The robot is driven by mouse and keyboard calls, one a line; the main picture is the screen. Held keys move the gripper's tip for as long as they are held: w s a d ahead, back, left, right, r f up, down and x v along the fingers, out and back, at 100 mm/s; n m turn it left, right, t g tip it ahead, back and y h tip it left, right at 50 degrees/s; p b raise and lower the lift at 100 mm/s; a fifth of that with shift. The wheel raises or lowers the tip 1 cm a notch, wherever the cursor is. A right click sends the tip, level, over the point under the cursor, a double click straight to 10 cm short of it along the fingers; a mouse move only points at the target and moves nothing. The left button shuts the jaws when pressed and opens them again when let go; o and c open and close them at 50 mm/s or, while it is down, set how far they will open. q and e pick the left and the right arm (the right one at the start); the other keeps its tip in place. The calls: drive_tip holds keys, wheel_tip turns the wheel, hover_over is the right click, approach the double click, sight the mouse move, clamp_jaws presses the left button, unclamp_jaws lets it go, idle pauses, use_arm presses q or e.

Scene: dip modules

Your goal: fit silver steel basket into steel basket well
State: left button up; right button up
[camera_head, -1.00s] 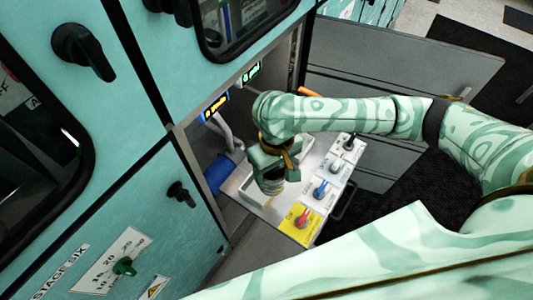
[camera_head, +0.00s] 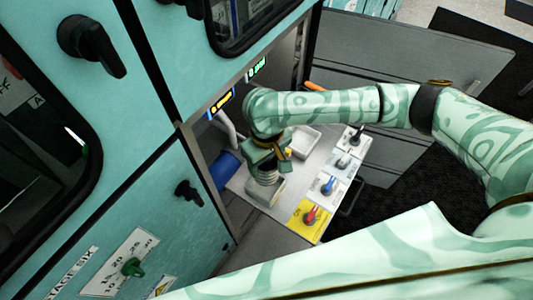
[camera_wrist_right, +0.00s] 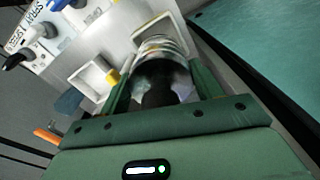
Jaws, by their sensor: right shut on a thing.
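My right gripper (camera_head: 266,166) points down over the white panel and is shut on a silver, ribbed, round steel basket (camera_head: 267,179). In the right wrist view the basket (camera_wrist_right: 160,50) sits between the two green fingers, a dark round part towards the palm. A square, raised-rim well (camera_head: 270,202) lies just below the basket, which partly hides it; I cannot tell whether they touch. A second square well (camera_head: 315,139) lies farther back on the panel. One square well (camera_wrist_right: 92,79) shows left of the basket in the right wrist view. My left gripper is not in view.
A row of switch modules runs along the panel's right side, with a yellow one (camera_head: 309,217) at the front. A blue cylinder (camera_head: 222,170) lies left of the panel. The teal cabinet wall (camera_head: 150,190) stands close on the left.

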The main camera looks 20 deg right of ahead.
sight(266, 168)
drive_tip(key=shift+w+f+b, duration=0.1)
drive_tip(key=shift+f+b, duration=0.25)
drive_tip(key=shift+f, duration=1.8)
drive_tip(key=shift+r+p, duration=0.15)
drive_tip(key=shift+p, duration=0.35)
drive_tip(key=shift+p, duration=0.35)
drive_tip(key=shift+p, duration=0.6)
